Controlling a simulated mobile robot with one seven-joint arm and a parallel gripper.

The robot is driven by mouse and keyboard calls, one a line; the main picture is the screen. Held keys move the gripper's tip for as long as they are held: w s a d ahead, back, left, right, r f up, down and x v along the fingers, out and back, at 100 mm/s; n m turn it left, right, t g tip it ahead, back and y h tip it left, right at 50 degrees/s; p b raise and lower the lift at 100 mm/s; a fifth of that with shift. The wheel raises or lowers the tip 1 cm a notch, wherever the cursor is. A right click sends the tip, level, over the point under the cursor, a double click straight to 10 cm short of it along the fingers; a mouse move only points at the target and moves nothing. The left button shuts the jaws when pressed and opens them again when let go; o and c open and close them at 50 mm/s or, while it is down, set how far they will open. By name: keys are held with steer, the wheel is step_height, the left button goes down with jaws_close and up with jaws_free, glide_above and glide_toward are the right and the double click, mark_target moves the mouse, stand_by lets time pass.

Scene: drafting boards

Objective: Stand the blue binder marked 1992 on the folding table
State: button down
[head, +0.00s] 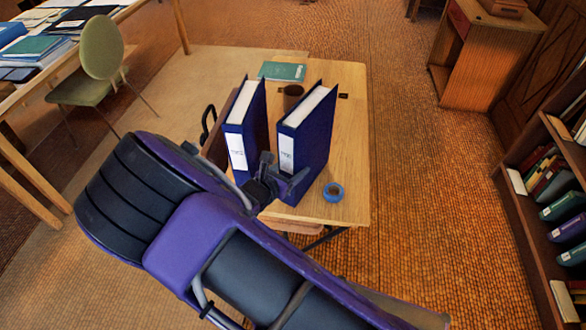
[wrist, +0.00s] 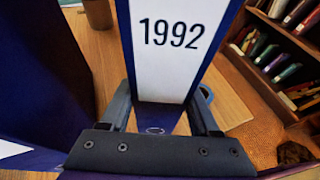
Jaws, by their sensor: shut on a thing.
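The blue binder marked 1992 (wrist: 170,45) fills the middle of the wrist view, its white spine label facing me. In the head view it is the right one of two blue binders (head: 318,130), upright at the folding table (head: 345,150). My gripper (head: 278,182) is shut on the lower part of its spine, with one finger on each side in the wrist view (wrist: 160,112). Whether its bottom edge touches the tabletop is hard to tell. The other blue binder (head: 258,130) stands upright to its left, with a gap between them; my arm hides its lower part.
A roll of blue tape (head: 333,191) lies right of the held binder near the table's front. A brown cup (head: 292,92) and a green book (head: 282,71) are behind the binders. The table's right strip is mostly clear. A bookshelf (head: 530,215) stands at the right.

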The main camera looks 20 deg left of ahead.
steer(key=shift+f, duration=0.1)
steer(key=shift+c, duration=0.6)
jaws_free()
steer(key=v, duration=1.2)
steer(key=shift+p, duration=0.3)
